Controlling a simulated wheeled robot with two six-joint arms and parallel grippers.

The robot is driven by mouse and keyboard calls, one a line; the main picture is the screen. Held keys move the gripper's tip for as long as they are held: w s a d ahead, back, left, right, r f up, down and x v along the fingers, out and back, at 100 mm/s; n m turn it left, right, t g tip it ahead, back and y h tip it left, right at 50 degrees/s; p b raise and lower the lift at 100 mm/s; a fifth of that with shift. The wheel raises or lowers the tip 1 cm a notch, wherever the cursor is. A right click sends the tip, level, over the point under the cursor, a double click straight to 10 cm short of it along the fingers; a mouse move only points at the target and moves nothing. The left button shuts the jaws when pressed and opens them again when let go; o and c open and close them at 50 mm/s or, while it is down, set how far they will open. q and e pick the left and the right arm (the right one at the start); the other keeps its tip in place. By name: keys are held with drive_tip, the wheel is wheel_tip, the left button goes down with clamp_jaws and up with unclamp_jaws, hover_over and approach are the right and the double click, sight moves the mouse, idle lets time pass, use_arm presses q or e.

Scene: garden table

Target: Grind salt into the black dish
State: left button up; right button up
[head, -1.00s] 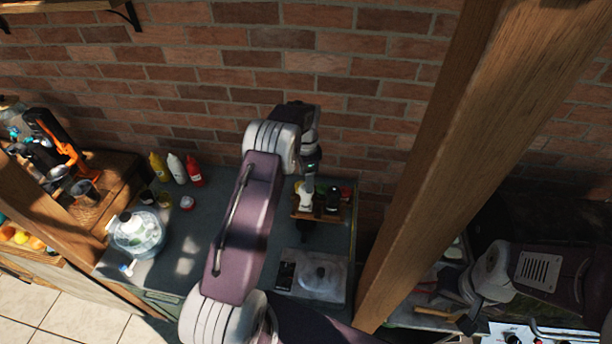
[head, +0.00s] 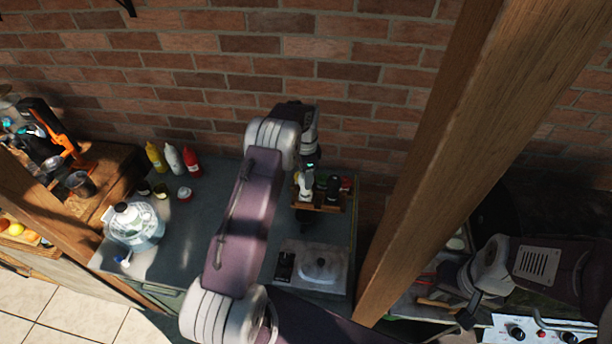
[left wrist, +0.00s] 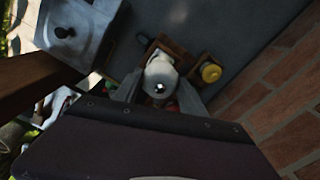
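A pale grinder (head: 305,187), which looks like the salt one, stands at a small wooden rack (head: 330,207) by the brick wall. A dark grinder (head: 333,190) is to its right. My left gripper (head: 310,172) is over the pale grinder. In the left wrist view its fingers (left wrist: 160,92) lie on both sides of the grinder's round top (left wrist: 160,78); whether they press on it I cannot tell. My right gripper (head: 468,306) hangs at the lower right, past the wooden post, its opening unclear. I cannot make out a black dish for certain; my left arm hides part of the counter.
Yellow, white and red bottles (head: 172,158) stand at the back left. Small jars and a clear jug (head: 134,224) are nearby. A grey lidded unit (head: 318,264) sits right of my arm. A thick wooden post (head: 440,150) separates the two arms. A yellow-topped item (left wrist: 210,72) is beside the rack.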

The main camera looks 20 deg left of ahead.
use_arm(q)
clamp_jaws()
drive_tip(key=n, duration=0.7)
drive_tip(key=m, duration=0.6)
drive_tip(key=shift+m+p, duration=0.3)
drive_tip(key=shift+m, duration=0.1)
drive_tip(key=m, duration=0.7)
